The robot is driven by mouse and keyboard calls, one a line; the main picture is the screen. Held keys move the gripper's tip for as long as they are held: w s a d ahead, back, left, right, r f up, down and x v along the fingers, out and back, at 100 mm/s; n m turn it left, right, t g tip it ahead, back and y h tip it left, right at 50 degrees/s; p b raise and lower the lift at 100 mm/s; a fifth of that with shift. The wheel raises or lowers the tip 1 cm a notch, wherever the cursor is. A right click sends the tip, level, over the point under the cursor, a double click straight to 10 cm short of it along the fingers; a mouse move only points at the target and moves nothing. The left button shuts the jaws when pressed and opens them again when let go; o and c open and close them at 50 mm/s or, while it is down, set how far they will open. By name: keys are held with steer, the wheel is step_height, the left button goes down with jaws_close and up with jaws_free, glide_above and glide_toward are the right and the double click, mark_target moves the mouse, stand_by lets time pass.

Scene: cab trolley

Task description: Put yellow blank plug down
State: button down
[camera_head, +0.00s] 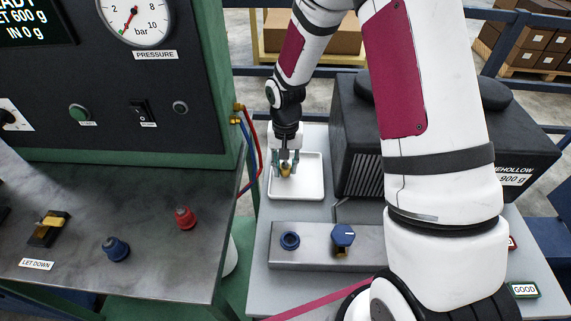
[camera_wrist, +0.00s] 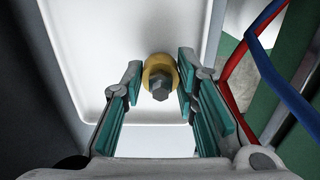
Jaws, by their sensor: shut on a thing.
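The yellow blank plug (camera_wrist: 159,72) is a round yellow piece with a grey hex end, seen between my fingers in the wrist view. In the head view the plug (camera_head: 286,169) shows as a small yellow spot at the fingertips. My gripper (camera_head: 286,163) is shut on it, pointing down over the white tray (camera_head: 310,189). The gripper also shows in the wrist view (camera_wrist: 160,82), with teal finger pads on both sides of the plug. The tray fills much of the wrist view behind the plug. I cannot tell whether the plug touches the tray floor.
A grey block (camera_head: 322,247) with a blue ring and a blue-topped knob (camera_head: 343,236) stands in front of the tray. A black ribbed box (camera_head: 362,130) stands to the right. Red and blue hoses (camera_head: 252,172) hang left of the tray. The rest of the tray looks empty.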

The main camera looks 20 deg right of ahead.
mark_target(286, 162)
steer(key=c, duration=1.3)
jaws_free()
steer(key=shift+f, duration=0.1)
step_height(286, 162, up, 12)
steer(key=s+r+n+t, duration=0.2)
steer(key=s+r, duration=0.8)
steer(key=r, duration=0.4)
steer(key=s+r, duration=0.1)
steer(key=s, duration=0.4)
steer(key=s+r+n+t, duration=0.1)
steer(key=s, duration=0.4)
steer(key=s+r+n+t, duration=0.1)
steer(key=s+r, duration=0.1)
steer(key=s, duration=0.4)
steer(key=shift+s+d+r, duration=0.1)
steer(key=shift+d, duration=0.3)
steer(key=shift+r, duration=0.15)
